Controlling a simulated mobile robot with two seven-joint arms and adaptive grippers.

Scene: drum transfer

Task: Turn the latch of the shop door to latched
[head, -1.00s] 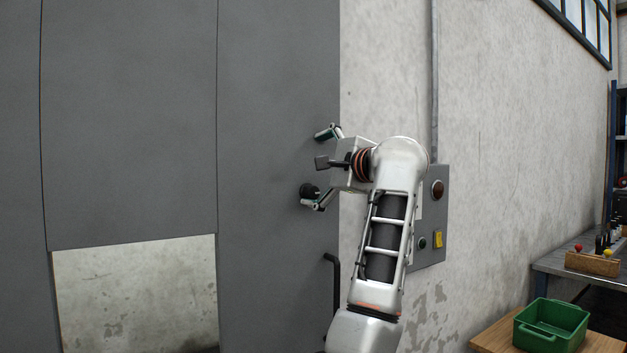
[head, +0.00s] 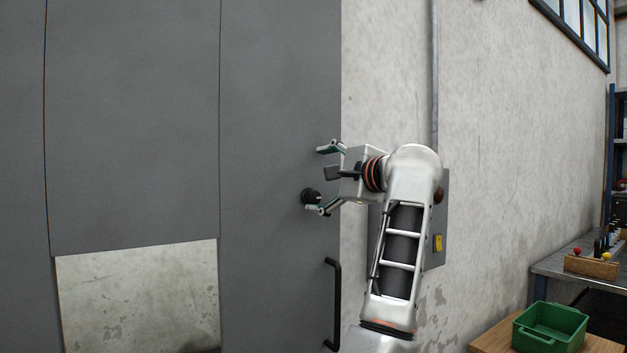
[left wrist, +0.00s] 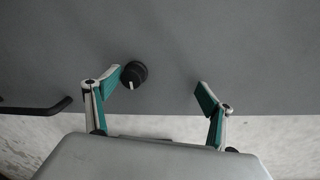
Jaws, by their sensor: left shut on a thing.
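The latch is a round black knob (head: 310,196) on the grey shop door (head: 270,90), near its right edge. In the left wrist view the knob (left wrist: 134,73) shows a white mark pointing down in the picture, toward the door edge. My left gripper (head: 324,179) is at the knob. In the wrist view its left finger lies close against the knob's side, while the right finger stands well apart from it. I take the gripper (left wrist: 158,85) as shut on the knob, though its fingers are wide apart. My right gripper is not in view.
A black bar handle (head: 335,305) is on the door below the knob. A grey control box (head: 437,220) is on the wall behind my arm. At the lower right are a green bin (head: 550,326) on a wooden table and a workbench (head: 562,264).

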